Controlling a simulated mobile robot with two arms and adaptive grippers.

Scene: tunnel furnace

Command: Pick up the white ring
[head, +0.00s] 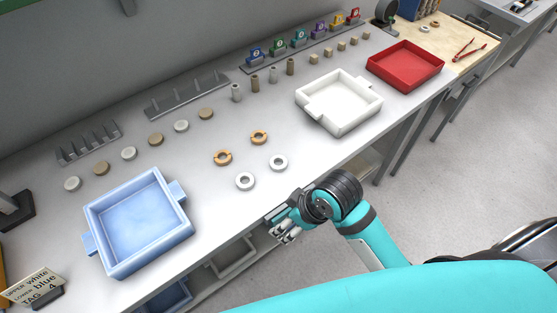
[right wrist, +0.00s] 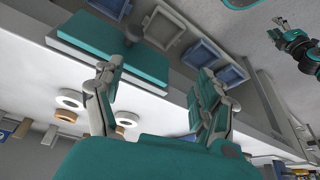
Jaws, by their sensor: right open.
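Two white rings lie flat on the grey bench in the head view: a nearer one (head: 245,181) and one to its right (head: 278,162).
A blue tray (head: 96,246) stands at left, a white tray (head: 311,119) and a red tray (head: 405,84) at right. Discs, cylinders and racks line the bench's back. A tag sign (head: 33,286) stands at lower left. Bins sit on a shelf below. Bench around the rings is clear.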

